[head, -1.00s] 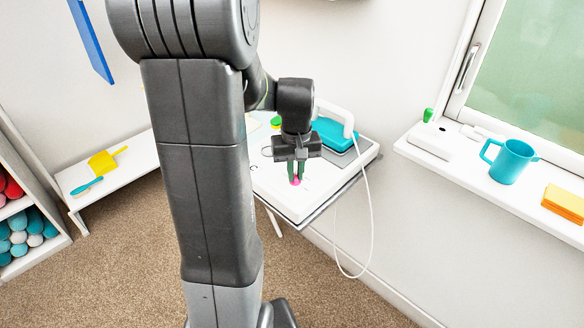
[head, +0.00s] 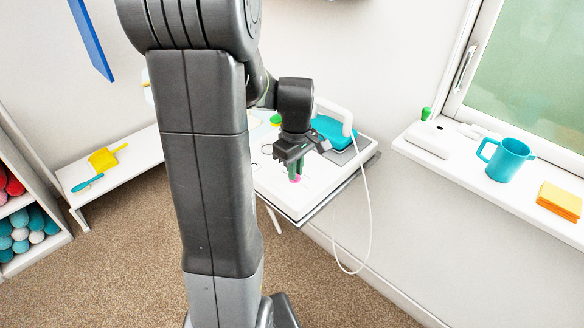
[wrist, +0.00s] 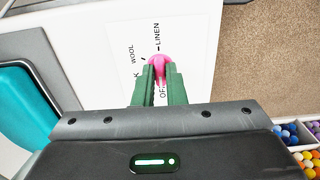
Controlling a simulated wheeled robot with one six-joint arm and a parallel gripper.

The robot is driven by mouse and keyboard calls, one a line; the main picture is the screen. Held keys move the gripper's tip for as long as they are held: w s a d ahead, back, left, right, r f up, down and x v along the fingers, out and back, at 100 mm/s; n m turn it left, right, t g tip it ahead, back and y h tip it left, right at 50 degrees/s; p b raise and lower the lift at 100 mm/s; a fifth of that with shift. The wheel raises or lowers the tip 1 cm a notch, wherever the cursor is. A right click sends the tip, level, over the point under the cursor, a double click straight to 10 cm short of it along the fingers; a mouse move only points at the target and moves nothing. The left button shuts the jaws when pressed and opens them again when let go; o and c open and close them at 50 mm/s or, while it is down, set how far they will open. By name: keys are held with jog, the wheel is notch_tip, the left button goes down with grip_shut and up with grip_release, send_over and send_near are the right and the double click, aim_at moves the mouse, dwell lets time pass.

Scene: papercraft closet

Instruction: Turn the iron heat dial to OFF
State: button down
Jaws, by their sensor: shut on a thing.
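The pink heat dial (wrist: 160,62) sits on a white panel (wrist: 190,45) printed with LINEN, WOOL, a word ending in K, and OF with the rest covered. The dial also shows as a pink spot in the head view (head: 296,179). My gripper (wrist: 160,72) has its green fingers on either side of the dial, shut on it. In the head view my gripper (head: 296,172) points down at the panel. The fingers hide much of the dial, and I cannot tell which label it points to. A teal iron (head: 335,130) with a white handle stands behind.
A white cord (head: 369,200) hangs in a loop off the board's right side. A windowsill (head: 470,180) on the right holds a teal mug (head: 507,160) and an orange-yellow stack (head: 559,200). A low white bench (head: 125,165) stands at left. Carpet below is clear.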

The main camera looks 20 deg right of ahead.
dwell(0.4)
jog(key=c, duration=1.5)
grip_release()
jog(key=shift+w+d+f, duration=0.15)
jog(key=shift+d+f, duration=0.05)
jog(key=shift+d, duration=0.1)
jog(key=shift+w+a+r, duration=0.15)
jog(key=shift+a+r, duration=0.05)
jog(key=shift+a, duration=0.45)
jog(key=shift+w+a+r, duration=0.1)
jog(key=shift+w+r, duration=0.1)
jog(key=shift+r, duration=0.25)
jog(key=shift+s+r+p, duration=0.15)
jog(key=shift+r+p, duration=0.25)
jog(key=shift+r, duration=6.05)
